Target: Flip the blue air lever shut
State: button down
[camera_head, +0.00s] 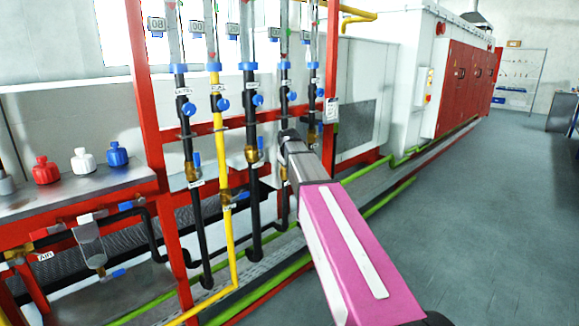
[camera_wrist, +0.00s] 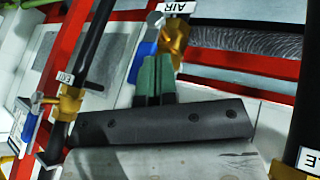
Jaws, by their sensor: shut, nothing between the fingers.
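In the wrist view the blue air lever (camera_wrist: 144,52) sits beside a brass valve (camera_wrist: 174,42) under a white AIR label (camera_wrist: 178,6). The lever lies roughly parallel to the neighbouring black pipe. My gripper (camera_wrist: 157,62) has green fingers, shut and empty. Their tips are just below the brass valve and right beside the lever; I cannot tell whether they touch it. In the head view my gripper (camera_head: 289,138) reaches in among the right-hand pipes, and my arm hides the lever there.
A neighbouring valve with its own blue lever (camera_wrist: 30,126) is left in the wrist view. A black pipe (camera_wrist: 308,85) stands at right. In the head view a yellow pipe (camera_head: 218,140) and a red frame (camera_head: 143,90) stand left. Open floor (camera_head: 480,220) lies right.

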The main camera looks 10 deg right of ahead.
jog(key=shift+w+d+r+y, duration=0.1)
jog(key=shift+w+d+y, duration=0.1)
jog(key=shift+d+y, duration=0.1)
jog(key=w+d+g+y, duration=0.1)
jog(key=d+m+g+y, duration=0.1)
jog(key=shift+w+r+g+y, duration=0.25)
jog(key=shift+w+g+y, duration=0.05)
jog(key=shift+w+y, duration=0.1)
jog(key=w+d+f+g+y, duration=0.2)
jog(key=w+d+f+y, duration=0.1)
jog(key=d+f, duration=0.1)
jog(key=shift+w+d+m, duration=0.2)
jog(key=shift+d+m, duration=0.2)
jog(key=shift+d, duration=0.2)
dwell(0.5)
jog(key=shift+d+f, duration=0.1)
jog(key=shift+f, duration=0.2)
dwell(0.4)
jog(key=w+d+r, duration=0.1)
jog(key=d+r, duration=0.7)
jog(key=r, duration=0.1)
jog(key=shift+w+d+r, duration=0.2)
jog(key=shift+w+d, duration=0.05)
jog(key=shift+w, duration=0.1)
